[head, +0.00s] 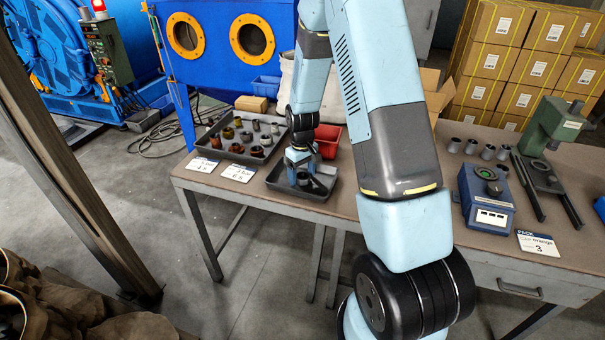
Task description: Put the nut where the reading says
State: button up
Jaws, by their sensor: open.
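My gripper (303,183) points down over a small grey tray (275,180) on the bench; its jaws are open. Dark shapes at the jaws are too small to tell apart, so I cannot tell whether a nut lies there. A larger dark tray (212,146) to the left holds several nut-like pieces (257,152), brown, yellowish and grey. A blue instrument (486,197) with a green round top and a pale display (491,218) stands on the right; its reading is not legible.
A red bin (327,141) stands close behind my gripper. A green press-like stand (553,127) and several grey cylinders (487,152) are at the right. My arm crosses the middle of the bench. Cartons (520,60) are stacked behind; a blue machine (225,40) stands at the back left.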

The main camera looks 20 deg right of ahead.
jog(key=shift+r, duration=0.1)
jog(key=s+r+m+t, duration=0.1)
jog(key=s+r, duration=0.2)
jog(key=r, duration=0.9)
jog(key=s+r+t, duration=0.1)
jog(key=s+r, duration=0.2)
jog(key=r, duration=0.8)
jog(key=s+r+m+t, duration=0.1)
jog(key=s+r, duration=0.6)
jog(key=s, duration=0.4)
jog(key=s+r+m+t, duration=0.2)
jog(key=s+r, duration=0.5)
jog(key=s, duration=0.5)
jog(key=shift+s+t, duration=0.25)
jog(key=shift+t, duration=0.05)
jog(key=shift+a, duration=0.1)
jog(key=shift+c, duration=0.4)
